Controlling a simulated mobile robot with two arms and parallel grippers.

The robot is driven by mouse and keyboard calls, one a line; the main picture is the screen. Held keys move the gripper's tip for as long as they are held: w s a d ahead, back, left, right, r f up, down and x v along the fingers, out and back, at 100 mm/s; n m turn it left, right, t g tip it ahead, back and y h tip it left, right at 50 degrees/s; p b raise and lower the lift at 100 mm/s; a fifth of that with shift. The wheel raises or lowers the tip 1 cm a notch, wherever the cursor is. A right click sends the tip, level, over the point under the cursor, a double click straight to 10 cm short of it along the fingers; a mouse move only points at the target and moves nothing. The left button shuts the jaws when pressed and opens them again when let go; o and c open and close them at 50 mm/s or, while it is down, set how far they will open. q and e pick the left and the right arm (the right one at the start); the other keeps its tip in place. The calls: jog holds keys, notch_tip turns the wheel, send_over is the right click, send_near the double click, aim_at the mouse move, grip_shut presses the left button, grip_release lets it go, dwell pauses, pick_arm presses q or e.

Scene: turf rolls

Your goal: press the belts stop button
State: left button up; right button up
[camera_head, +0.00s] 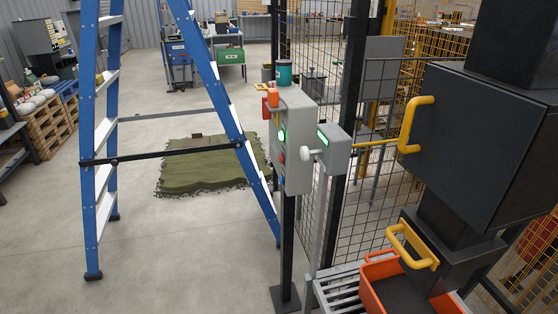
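A grey control box (298,120) stands on a dark post right of the picture's middle. Its left face has a lit green button (281,135), a small red button (282,158) and a blue spot lower down. A smaller grey box (336,150) on its right side has a lit green strip and a pale knob (308,153). No label is readable, so I cannot tell which one is the belts stop button. Neither of my grippers can be made out in the head view, and nothing is seen touching the buttons.
A blue stepladder (102,130) stands left of the control box. A teal cup (284,73) sits on top of the box. Mesh fencing, a dark cabinet (475,145) with yellow handles and an orange bin (378,281) crowd the right. Turf (205,170) lies behind the ladder.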

pick_arm(q)
grip_shut()
dwell(1.4)
